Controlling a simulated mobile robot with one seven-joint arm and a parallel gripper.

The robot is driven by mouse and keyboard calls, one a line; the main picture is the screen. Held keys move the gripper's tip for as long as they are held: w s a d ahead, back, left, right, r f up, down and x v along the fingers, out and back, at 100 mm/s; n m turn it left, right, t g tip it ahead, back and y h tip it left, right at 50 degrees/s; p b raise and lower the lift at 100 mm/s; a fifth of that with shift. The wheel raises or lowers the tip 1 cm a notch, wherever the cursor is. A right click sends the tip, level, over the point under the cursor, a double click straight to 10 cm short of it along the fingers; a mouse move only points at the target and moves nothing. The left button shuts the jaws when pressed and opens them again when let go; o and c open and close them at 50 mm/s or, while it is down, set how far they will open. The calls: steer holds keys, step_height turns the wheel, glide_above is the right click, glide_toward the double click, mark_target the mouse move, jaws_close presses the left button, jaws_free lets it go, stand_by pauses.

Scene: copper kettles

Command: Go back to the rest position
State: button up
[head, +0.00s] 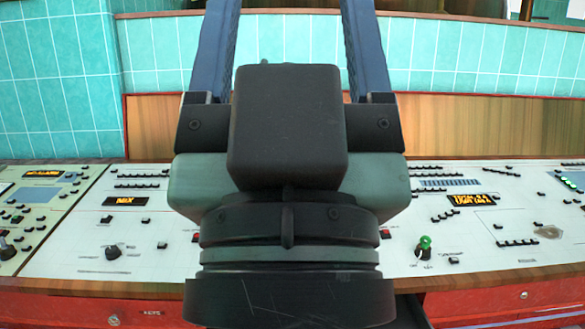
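My gripper (288,30) fills the middle of the head view, seen from behind, with its fingers pointing up the picture. The two blue fingers stand wide apart and their tips are cut off by the top edge. Only teal tiles show between the visible parts of the fingers, and I see nothing held there. My black and grey-green gripper body hides the middle of the control desk (70,235).
The desk carries several buttons, lit orange displays, a black knob (113,252) at left and a green-topped lever (425,243) at right. Red drawer fronts (510,300) run below. A wooden panel (480,125) and a teal tiled wall (60,80) stand behind.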

step_height(320, 180, up, 13)
steer(key=p, duration=1.1)
steer(key=shift+r, duration=0.2)
steer(key=shift+w, duration=0.1)
steer(key=shift+d, duration=0.2)
